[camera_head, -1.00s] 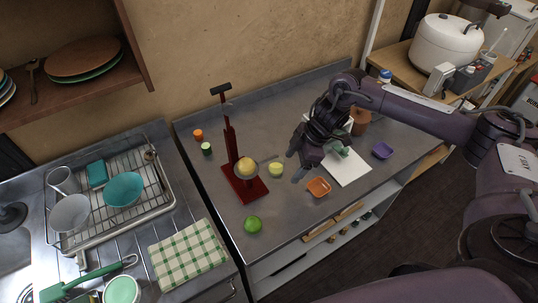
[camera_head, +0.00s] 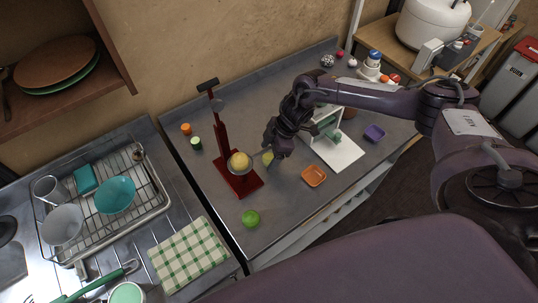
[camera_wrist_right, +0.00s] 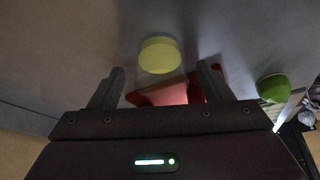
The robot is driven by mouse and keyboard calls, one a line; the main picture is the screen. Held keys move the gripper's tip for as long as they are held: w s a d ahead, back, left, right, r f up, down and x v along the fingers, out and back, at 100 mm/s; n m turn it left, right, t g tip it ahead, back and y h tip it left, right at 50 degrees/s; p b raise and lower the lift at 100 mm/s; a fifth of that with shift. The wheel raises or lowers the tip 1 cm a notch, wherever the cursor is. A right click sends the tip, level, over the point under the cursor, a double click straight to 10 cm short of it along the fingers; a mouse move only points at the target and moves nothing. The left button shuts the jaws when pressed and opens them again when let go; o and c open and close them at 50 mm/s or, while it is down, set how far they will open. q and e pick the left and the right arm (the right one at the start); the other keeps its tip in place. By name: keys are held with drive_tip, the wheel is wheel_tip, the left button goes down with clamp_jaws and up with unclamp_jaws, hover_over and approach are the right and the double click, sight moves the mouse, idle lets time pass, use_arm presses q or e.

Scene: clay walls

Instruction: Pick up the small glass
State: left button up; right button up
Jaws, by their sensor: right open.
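A small pale-yellow cylinder (camera_head: 267,158) stands on the metal counter; I cannot tell whether it is the small glass. My right gripper (camera_head: 273,149) is low over it and partly hides it. In the right wrist view the yellow cylinder (camera_wrist_right: 160,54) lies just beyond the open fingers (camera_wrist_right: 162,84), roughly centred between them, with nothing held. A clear cup-like vessel (camera_head: 47,189) stands in the dish rack at the left. My left gripper is out of view.
Small orange (camera_head: 186,129) and green (camera_head: 196,143) cylinders stand behind.

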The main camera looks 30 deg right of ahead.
drive_tip(key=shift+a+f, duration=0.1)
drive_tip(key=shift+f, duration=0.2)
drive_tip(key=c, duration=1.1)
drive_tip(key=shift+r, duration=0.25)
